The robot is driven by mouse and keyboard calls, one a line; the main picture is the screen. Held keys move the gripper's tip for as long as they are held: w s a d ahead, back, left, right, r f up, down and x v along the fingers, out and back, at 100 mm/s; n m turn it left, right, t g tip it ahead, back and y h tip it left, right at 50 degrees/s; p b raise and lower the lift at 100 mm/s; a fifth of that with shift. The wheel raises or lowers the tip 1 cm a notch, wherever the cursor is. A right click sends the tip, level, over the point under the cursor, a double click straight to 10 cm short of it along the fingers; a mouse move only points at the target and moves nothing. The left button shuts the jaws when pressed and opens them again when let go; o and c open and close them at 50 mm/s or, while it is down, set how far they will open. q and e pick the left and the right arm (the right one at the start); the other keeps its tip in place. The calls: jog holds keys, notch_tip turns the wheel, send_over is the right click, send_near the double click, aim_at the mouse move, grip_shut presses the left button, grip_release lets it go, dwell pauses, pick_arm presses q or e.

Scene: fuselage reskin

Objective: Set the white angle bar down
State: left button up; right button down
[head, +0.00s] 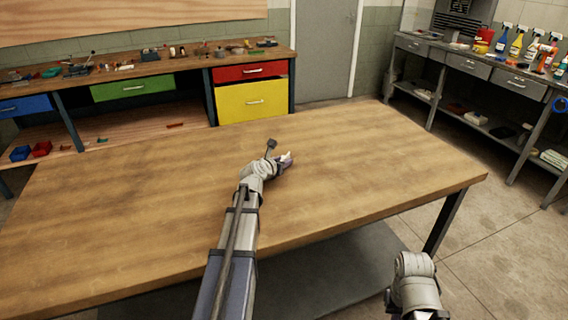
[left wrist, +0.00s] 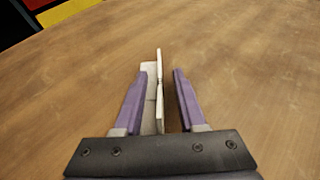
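The white angle bar (left wrist: 158,95) is between the two purple fingers of my left gripper (left wrist: 160,80) in the left wrist view. Its upright flange stands apart from the right finger, with a gap of bare table showing. Its other flange is close to the left finger; I cannot tell whether they touch. The left gripper is open around the bar, low over the wooden table (head: 140,220). In the head view the left gripper (head: 287,161) is near the table's middle, with a small white part of the bar (head: 286,155) showing. The right gripper is out of view.
The table around the left gripper is clear. A workbench with coloured drawers (head: 254,101) stands behind it, and a grey bench (head: 470,68) with spray bottles stands at the right. My right arm is beyond the table's front edge.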

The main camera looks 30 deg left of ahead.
pick_arm(q)
grip_shut()
jog(key=shift+r, duration=0.1)
dwell(0.7)
notch_tip(320, 180, up, 10)
jog(key=p, duration=1)
